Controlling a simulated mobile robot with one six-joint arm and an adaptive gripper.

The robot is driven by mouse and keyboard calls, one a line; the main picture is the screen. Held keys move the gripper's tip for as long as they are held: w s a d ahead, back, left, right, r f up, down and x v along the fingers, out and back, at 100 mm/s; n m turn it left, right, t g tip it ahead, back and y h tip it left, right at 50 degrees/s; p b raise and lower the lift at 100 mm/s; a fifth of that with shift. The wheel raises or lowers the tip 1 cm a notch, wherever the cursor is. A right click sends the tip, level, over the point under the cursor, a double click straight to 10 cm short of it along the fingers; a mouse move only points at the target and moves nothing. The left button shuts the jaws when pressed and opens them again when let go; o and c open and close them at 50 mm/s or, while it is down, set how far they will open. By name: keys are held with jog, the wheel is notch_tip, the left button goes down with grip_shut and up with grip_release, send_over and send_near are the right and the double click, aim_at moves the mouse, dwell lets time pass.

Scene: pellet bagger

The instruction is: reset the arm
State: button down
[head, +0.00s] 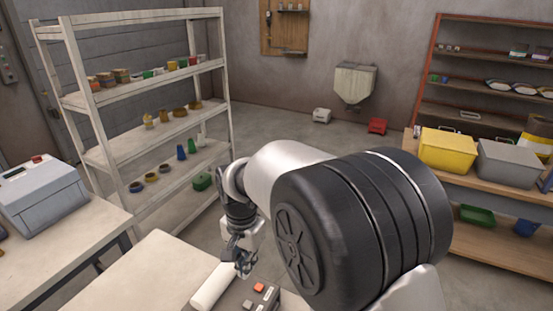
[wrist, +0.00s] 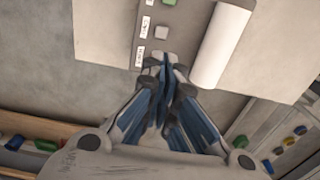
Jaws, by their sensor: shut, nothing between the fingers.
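My gripper (head: 243,268) is at the lower middle of the head view, over the near table, beside a grey control box (head: 247,303). In the wrist view my gripper (wrist: 166,65) is shut and empty, its blue-sided fingers together. Its tips overlap the lower end of the control box (wrist: 147,48) there; I cannot tell whether they touch it. The box carries an orange button (head: 259,287), a grey button (wrist: 161,32), a green button (wrist: 170,2) and small labels. A white roll (head: 213,287) lies beside the box and also shows in the wrist view (wrist: 220,47).
A white shelf rack (head: 150,99) with small containers stands behind at left. A grey machine (head: 42,196) sits on the left table. A yellow bin (head: 447,150) and a grey bin (head: 507,163) sit on the right shelf. The floor between is mostly clear.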

jog(key=s+d+r+n+t+b, duration=0.1)
jog(key=s+d+r, duration=0.3)
jog(key=d+r, duration=0.3)
jog(key=s+d+r+n+t, duration=0.1)
jog(key=s+d+r, duration=0.3)
jog(key=d, duration=0.5)
jog(key=s+d+n+t+b, duration=0.1)
jog(key=s+d+n+t, duration=0.1)
jog(key=s+d, duration=0.7)
jog(key=shift+s+f+t+b, duration=0.3)
jog(key=shift+s+f, duration=0.05)
jog(key=shift+s, duration=2.3)
